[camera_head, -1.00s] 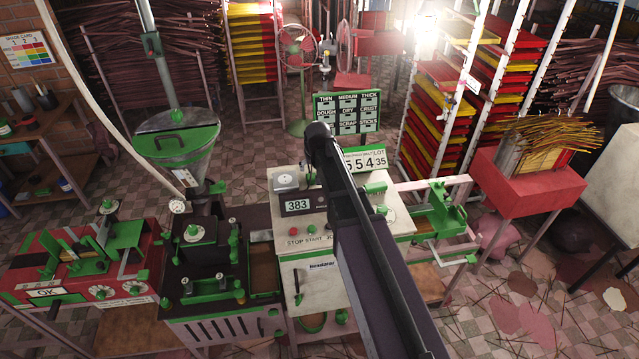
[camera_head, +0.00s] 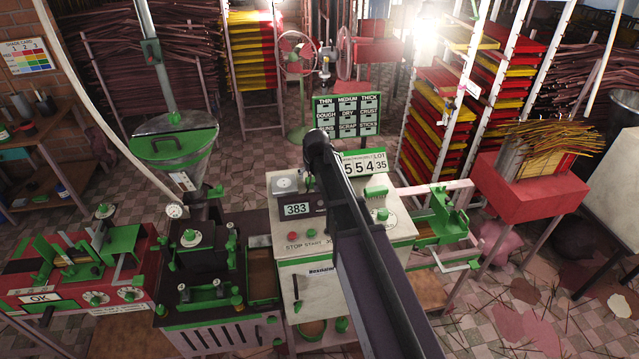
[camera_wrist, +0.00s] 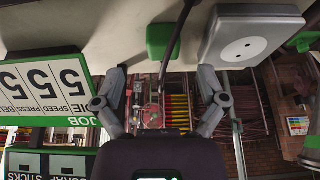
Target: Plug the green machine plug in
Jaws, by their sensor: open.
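The green plug (camera_wrist: 161,40), a small block with a dark cable (camera_wrist: 178,35) running from it, shows at the top of the wrist view against a pale machine surface. A grey socket box (camera_wrist: 250,40) with two round holes in its face is to the right of it, apart from the plug. My gripper (camera_wrist: 162,80) is open and empty, with its two fingers spread on either side of the plug's line and the plug beyond the fingertips. In the head view my arm hides the gripper. A box with a round face (camera_head: 285,183), likely the socket, sits on the pale machine (camera_head: 305,245).
A number sign (camera_head: 364,163) stands close by the arm; it also shows at the left of the wrist view (camera_wrist: 45,85). A green label board (camera_head: 347,112) is behind. A dark extruder (camera_head: 205,260) and a red machine (camera_head: 75,265) stand left. A red stand (camera_head: 520,190) is right.

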